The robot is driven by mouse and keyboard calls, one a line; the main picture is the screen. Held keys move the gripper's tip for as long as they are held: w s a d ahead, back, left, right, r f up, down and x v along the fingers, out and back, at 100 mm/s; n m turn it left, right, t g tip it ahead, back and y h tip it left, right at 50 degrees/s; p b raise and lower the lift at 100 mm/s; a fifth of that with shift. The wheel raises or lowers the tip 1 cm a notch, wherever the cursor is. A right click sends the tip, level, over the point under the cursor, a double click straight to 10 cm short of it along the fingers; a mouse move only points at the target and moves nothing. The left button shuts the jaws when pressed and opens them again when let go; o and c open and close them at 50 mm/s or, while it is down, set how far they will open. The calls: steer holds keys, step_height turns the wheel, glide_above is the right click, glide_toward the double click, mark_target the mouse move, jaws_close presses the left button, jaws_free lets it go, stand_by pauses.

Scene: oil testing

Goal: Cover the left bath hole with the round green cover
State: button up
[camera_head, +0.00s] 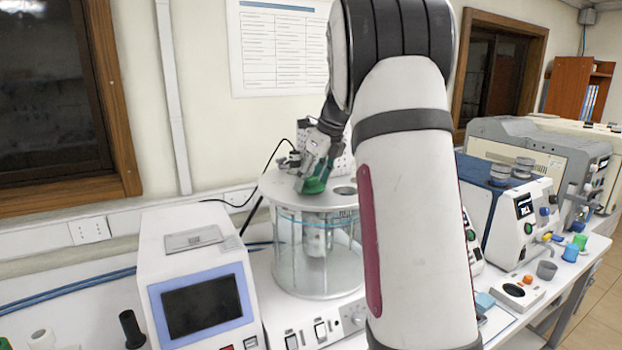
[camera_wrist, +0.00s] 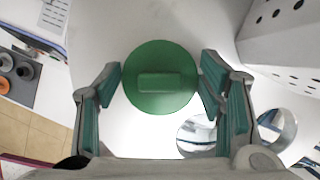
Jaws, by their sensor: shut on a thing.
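The round green cover (camera_head: 315,184) is held by my gripper (camera_head: 307,178) over the left part of the white bath lid (camera_head: 283,187). In the wrist view the cover (camera_wrist: 160,78) is a green disc with a raised bar grip, between the two green-padded fingers of my gripper (camera_wrist: 160,90). I cannot tell whether it touches the lid. One open bath hole (camera_head: 344,190) shows right of the cover in the head view. The wrist view shows an open round hole (camera_wrist: 197,134) partly beneath the cover's lower right edge, and another round opening (camera_wrist: 276,128) farther right.
A glass bath (camera_head: 295,255) hangs below the lid. A white perforated box (camera_wrist: 290,35) stands close beside the gripper. A white instrument with a dark screen (camera_head: 200,305) stands at front left. My arm hides the middle right of the bench.

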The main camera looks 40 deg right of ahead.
steer(key=shift+r, duration=0.55)
steer(key=shift+r, duration=0.2)
steer(key=shift+f, duration=0.75)
stand_by(1.0)
steer(key=o, duration=0.8)
steer(key=shift+p+v, duration=1.45)
steer(key=shift+v, duration=4.05)
